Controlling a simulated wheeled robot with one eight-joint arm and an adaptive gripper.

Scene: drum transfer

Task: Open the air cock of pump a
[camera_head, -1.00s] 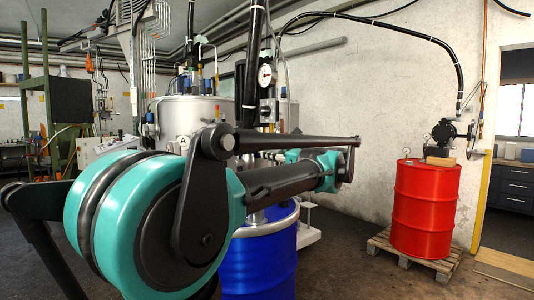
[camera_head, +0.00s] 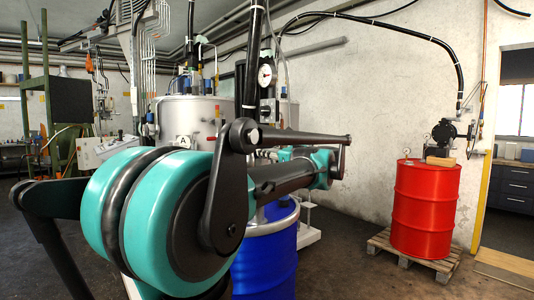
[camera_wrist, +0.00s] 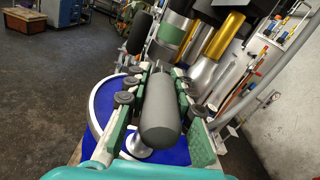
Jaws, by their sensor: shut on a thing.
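In the wrist view my gripper (camera_wrist: 163,74) is shut on a dark grey, round-ended cylindrical part (camera_wrist: 160,122) that lies between its green-padded fingers. I cannot tell whether this part is the air cock. The gripper is over the blue drum (camera_wrist: 178,155), which has a pale metal rim. In the head view the blue drum (camera_head: 265,265) stands behind my arm, and the gripper is hidden there. A black vertical pipe (camera_head: 250,75) with a round gauge (camera_head: 265,75) and a small grey box (camera_head: 268,112) rises above the drum. A plate marked "A" (camera_head: 184,142) is on the tank behind.
A large metal tank (camera_head: 185,115) stands behind the arm. A red drum (camera_head: 425,210) is on a wooden pallet (camera_head: 400,250) at the right. In the wrist view, pipes with gold sleeves (camera_wrist: 222,38) crowd the space beyond the fingers. Open floor (camera_wrist: 50,95) lies at left.

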